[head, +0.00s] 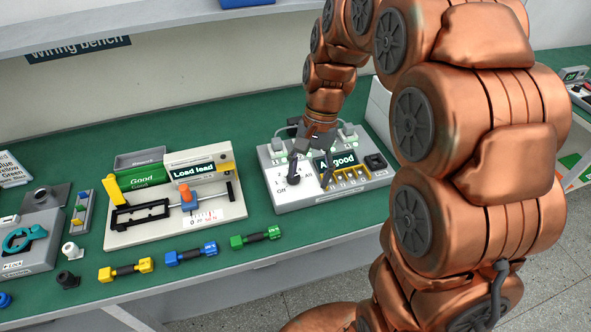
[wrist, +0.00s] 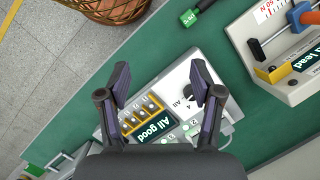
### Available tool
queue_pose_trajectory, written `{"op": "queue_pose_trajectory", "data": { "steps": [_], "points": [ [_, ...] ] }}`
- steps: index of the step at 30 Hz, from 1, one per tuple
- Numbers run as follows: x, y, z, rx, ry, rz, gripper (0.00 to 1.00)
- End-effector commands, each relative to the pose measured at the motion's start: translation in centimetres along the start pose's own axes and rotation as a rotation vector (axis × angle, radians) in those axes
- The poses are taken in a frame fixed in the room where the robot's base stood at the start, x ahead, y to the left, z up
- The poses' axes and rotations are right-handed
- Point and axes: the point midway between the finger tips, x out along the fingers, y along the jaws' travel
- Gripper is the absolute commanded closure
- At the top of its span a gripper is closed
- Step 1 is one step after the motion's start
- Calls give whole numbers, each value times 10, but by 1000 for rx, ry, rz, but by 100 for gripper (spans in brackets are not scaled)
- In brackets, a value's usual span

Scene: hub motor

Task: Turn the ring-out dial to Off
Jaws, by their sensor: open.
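The ring-out tester (head: 310,201) is a pale grey box on the green bench, with a screen reading "All good". Its dial (head: 293,180) is a black knob on a white plate at the box's left. It also shows in the wrist view (wrist: 188,91), near the "4" and "All" marks. Its exact pointing is too small to tell. My gripper (head: 311,175) is open above the tester, fingers pointing down. In the wrist view, my gripper's fingers (wrist: 160,80) are wide apart, and the dial shows just inside the right finger. I cannot tell whether they touch.
A load stand (head: 235,206) reading "Load lead" stands left of the tester. Yellow, blue and green handled parts (head: 190,254) lie along the bench front. A black socket (head: 375,162) is on the tester's right.

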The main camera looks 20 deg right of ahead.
Motion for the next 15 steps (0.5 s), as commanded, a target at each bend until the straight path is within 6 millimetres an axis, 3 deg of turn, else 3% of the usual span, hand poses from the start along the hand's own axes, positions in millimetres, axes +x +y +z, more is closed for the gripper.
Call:
{"op": "queue_pose_trajectory", "data": {
  "steps": [6,15],
  "points": [
    [4,-26,-55,165,-35,-42,35],
    [21,-50,-121,367,-83,-88,35]
  ]
}}
